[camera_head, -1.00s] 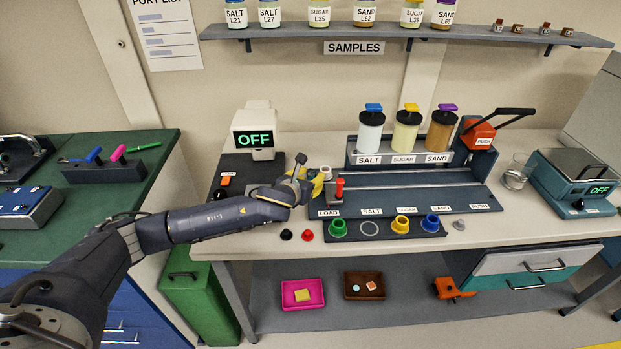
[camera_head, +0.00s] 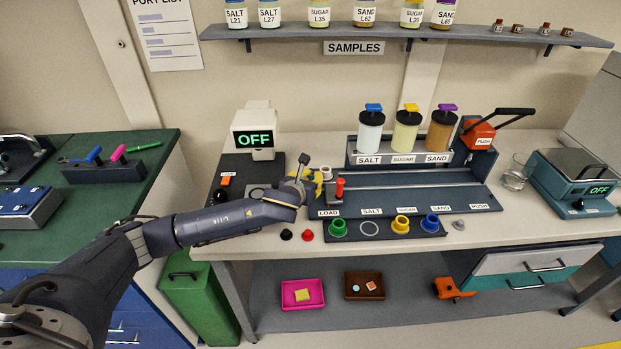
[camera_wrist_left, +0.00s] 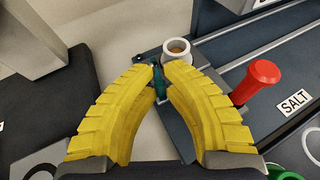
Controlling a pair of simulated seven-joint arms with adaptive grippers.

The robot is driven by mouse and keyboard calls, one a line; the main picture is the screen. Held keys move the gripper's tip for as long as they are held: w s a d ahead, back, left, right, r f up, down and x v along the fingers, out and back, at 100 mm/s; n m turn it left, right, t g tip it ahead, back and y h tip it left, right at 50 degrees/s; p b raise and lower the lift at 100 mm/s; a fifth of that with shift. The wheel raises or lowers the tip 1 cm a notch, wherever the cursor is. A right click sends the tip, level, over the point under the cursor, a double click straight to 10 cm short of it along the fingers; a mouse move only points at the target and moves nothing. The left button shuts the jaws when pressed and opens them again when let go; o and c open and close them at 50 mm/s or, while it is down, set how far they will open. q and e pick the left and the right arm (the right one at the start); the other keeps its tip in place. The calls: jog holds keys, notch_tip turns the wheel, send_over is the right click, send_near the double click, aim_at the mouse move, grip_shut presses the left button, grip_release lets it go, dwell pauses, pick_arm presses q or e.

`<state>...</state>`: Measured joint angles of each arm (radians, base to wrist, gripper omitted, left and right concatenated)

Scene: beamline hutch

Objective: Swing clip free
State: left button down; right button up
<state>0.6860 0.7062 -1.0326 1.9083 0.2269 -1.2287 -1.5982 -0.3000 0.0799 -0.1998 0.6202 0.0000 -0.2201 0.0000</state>
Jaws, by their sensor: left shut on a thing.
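My left gripper (camera_head: 319,179) is at the left end of the dark rail bench, beside the white cup-like piece (camera_head: 326,172). In the left wrist view its yellow fingers (camera_wrist_left: 161,78) are closed on a small dark teal clip (camera_wrist_left: 158,88), with the tips just in front of the white cup (camera_wrist_left: 177,50). The clip is mostly hidden between the fingers, and I cannot tell whether it still touches the cup's holder. A red-topped post (camera_head: 340,188) stands just right of the fingers; it also shows in the left wrist view (camera_wrist_left: 257,82). My right gripper is not in view.
Black (camera_head: 286,234) and red (camera_head: 307,235) knobs lie near the table edge. The display reading OFF (camera_head: 254,138) stands behind my arm. The rail's middle is clear.

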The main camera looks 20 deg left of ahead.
pick_arm(q)
jog(key=shift+w+d+n+y, duration=0.1)
jog(key=shift+d+n+y, duration=0.25)
jog(key=shift+n+y, duration=0.6)
jog(key=c, duration=1.5)
grip_release()
jog(key=v, duration=1.2)
jog(key=shift+r, duration=0.1)
